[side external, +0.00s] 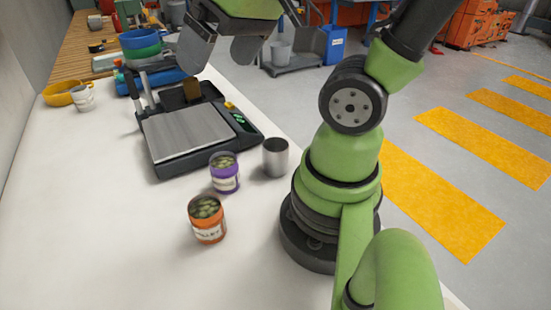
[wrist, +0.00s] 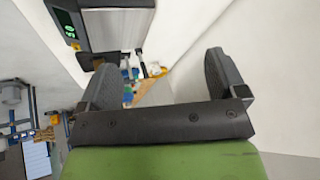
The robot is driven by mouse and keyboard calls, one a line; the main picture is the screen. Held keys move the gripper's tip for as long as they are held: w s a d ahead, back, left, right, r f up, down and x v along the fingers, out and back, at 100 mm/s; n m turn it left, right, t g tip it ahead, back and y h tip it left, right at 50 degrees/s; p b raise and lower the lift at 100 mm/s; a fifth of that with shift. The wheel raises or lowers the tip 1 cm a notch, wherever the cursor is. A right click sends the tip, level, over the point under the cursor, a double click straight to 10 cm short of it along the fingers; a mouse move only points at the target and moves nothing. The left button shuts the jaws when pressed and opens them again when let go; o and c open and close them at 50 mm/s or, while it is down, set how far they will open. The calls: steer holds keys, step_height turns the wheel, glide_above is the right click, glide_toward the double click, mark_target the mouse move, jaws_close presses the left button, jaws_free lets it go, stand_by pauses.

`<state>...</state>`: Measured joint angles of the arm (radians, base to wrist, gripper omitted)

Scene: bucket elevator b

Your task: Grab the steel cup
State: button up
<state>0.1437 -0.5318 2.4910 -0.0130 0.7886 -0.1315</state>
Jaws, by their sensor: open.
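The steel cup (side external: 275,157) is a plain grey metal cylinder. It stands upright on the white bench, close to my arm's base and to the right of the purple can, in the side external view. My gripper (side external: 222,47) is raised above the far part of the scale, well apart from the cup. Its two fingers are spread with nothing between them. In the wrist view my gripper (wrist: 160,80) also shows open and empty. The cup does not show in the wrist view.
A black scale (side external: 195,135) with a steel plate stands behind the cup; its display shows in the wrist view (wrist: 67,25). A purple can (side external: 225,173) and an orange can (side external: 207,220) stand nearby. Bowls (side external: 140,45) sit at the back. The front left bench is clear.

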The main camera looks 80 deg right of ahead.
steer(key=w+d+f+g+h, duration=0.1)
steer(key=w+d+f+g, duration=0.1)
steer(key=d+f, duration=0.35)
steer(key=n+g, duration=0.2)
steer(key=g, duration=0.2)
glide_toward(273, 153)
steer(key=w+d+f, duration=0.2)
steer(key=d, duration=0.2)
steer(key=shift+s+a+f, duration=0.15)
steer(key=shift+s+f, duration=0.05)
steer(key=shift+f, duration=1.55)
steer(key=shift+s+a+f, duration=0.1)
steer(key=shift+s+f, duration=0.15)
steer(key=shift+f, duration=1.55)
steer(key=shift+s+a+f, duration=0.15)
steer(key=shift+s+f, duration=0.05)
steer(key=shift+f, duration=1.55)
steer(key=shift+c, duration=0.2)
steer(key=c, duration=1)
